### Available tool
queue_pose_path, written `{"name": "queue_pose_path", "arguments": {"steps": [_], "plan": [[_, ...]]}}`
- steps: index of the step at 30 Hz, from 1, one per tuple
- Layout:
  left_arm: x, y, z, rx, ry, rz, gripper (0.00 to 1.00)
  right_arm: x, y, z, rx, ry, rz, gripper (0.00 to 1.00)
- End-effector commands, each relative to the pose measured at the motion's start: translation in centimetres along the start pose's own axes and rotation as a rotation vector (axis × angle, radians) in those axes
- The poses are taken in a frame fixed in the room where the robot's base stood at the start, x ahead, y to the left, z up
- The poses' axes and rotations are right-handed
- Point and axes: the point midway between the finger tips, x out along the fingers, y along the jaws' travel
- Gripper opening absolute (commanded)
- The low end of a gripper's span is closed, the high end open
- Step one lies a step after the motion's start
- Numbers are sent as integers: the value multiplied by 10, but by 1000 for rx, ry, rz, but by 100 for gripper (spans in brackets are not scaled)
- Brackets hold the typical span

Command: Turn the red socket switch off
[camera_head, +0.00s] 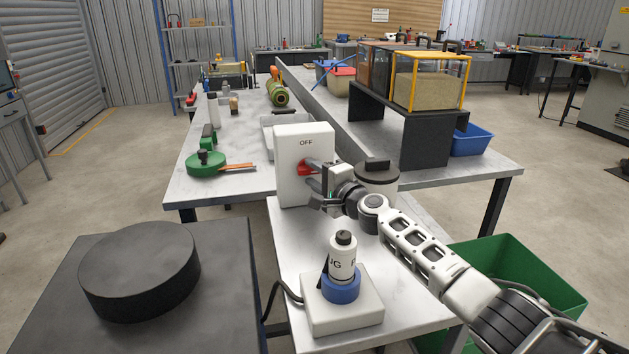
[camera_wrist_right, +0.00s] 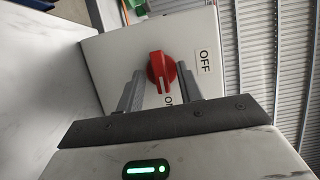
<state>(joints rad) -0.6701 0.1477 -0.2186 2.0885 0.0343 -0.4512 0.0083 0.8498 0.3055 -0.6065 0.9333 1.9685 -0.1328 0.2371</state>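The white switch box (camera_head: 296,158) stands upright on the metal table, with OFF printed near the top of its front. Its red knob (camera_head: 305,168) also shows in the right wrist view (camera_wrist_right: 161,67). There the knob's white mark points toward the partly hidden ON label (camera_wrist_right: 168,99), away from the OFF label (camera_wrist_right: 204,62). My right gripper (camera_head: 314,176) is at the front of the box. In the wrist view its fingers (camera_wrist_right: 160,75) stand open on either side of the knob, with small gaps that look clear of it. My left gripper is out of view.
A white base (camera_head: 343,312) with a blue-collared plug (camera_head: 341,288) sits below my right forearm. A dark-lidded pot (camera_head: 377,182) stands just behind my right wrist. A green crate (camera_head: 530,262) is at the right, and a black disc (camera_head: 140,268) lies at the left.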

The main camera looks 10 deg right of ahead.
Motion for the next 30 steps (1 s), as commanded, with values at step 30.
{"name": "queue_pose_path", "arguments": {"steps": [30], "plan": [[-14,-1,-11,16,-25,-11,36,1,-7,-1,-142,3,61,0]]}}
